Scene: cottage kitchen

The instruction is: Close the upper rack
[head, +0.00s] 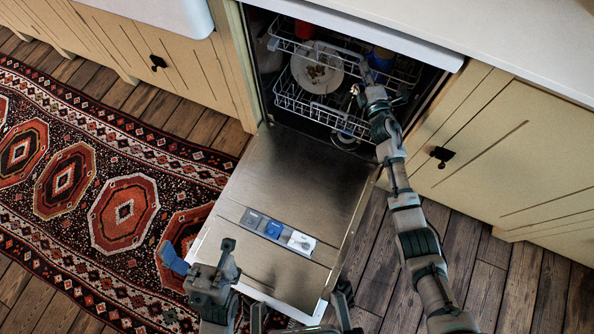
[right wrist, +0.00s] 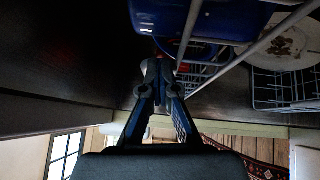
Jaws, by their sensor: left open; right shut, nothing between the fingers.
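The upper rack (head: 300,104) is a white wire basket in the dishwasher opening, with its front edge near the mouth. How far out it sits is hard to tell. My right gripper (head: 356,91) is shut and empty at the rack's right side. In the right wrist view its closed fingers (right wrist: 160,70) are close to the rack wires and the blue item (right wrist: 215,18); contact is unclear. My left gripper (head: 205,262) is open and empty, above the lower left of the dishwasher door.
The dishwasher door (head: 290,180) is folded down, with a detergent panel (head: 277,231) on it. A cabinet with a black knob (head: 442,155) stands right of the opening, beside my right arm. The worktop (head: 500,35) overhangs above. A patterned rug (head: 125,212) covers the floor at left.

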